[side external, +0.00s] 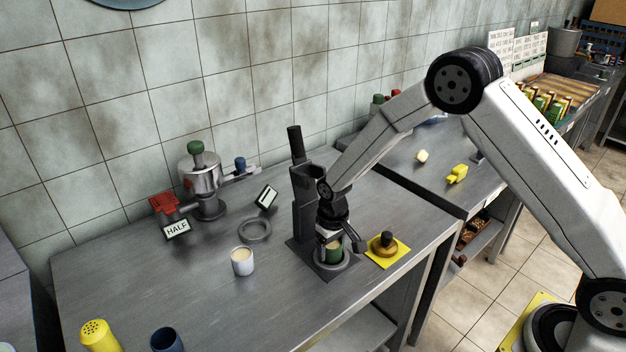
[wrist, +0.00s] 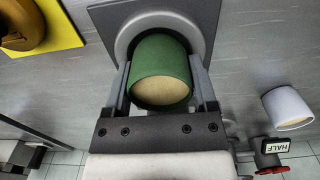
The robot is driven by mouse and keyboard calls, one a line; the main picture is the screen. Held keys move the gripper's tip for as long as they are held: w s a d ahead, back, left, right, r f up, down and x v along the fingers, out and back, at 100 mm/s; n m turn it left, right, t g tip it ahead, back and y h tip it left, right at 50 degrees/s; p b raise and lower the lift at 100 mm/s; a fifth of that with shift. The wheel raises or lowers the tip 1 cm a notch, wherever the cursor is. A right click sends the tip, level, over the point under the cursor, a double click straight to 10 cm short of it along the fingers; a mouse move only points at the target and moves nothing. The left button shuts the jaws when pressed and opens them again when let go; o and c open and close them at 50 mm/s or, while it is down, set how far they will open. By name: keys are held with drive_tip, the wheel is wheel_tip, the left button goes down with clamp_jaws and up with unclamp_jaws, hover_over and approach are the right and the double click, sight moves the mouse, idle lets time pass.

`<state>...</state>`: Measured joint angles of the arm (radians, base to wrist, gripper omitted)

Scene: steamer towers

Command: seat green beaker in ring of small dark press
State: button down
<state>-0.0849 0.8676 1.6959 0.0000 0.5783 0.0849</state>
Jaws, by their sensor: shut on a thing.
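The green beaker (wrist: 160,62) has a tan fill in its open top. My gripper (wrist: 160,85) is shut on it, with one finger on each side, in the wrist view. In the side view my gripper (side external: 332,240) is at the small dark press (side external: 304,205), and the green beaker (side external: 333,252) shows low between the fingers. The press's grey ring (wrist: 122,47) lies around the beaker's lower end in the wrist view. The beaker's base is hidden, so I cannot tell whether it rests fully down in the ring.
A white cup (side external: 242,262) with tan fill and a loose grey ring (side external: 255,230) stand left of the press. A brass tamper (side external: 384,244) on a yellow mat is close on the right. A steel machine with a HALF sign (side external: 177,229) is at the back left.

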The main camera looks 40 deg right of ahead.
drive_tip(key=shift+f, duration=0.2)
idle(0.5)
unclamp_jaws()
drive_tip(key=shift+r, duration=3.9)
drive_tip(key=shift+r, duration=0.2)
drive_tip(key=shift+r, duration=2.05)
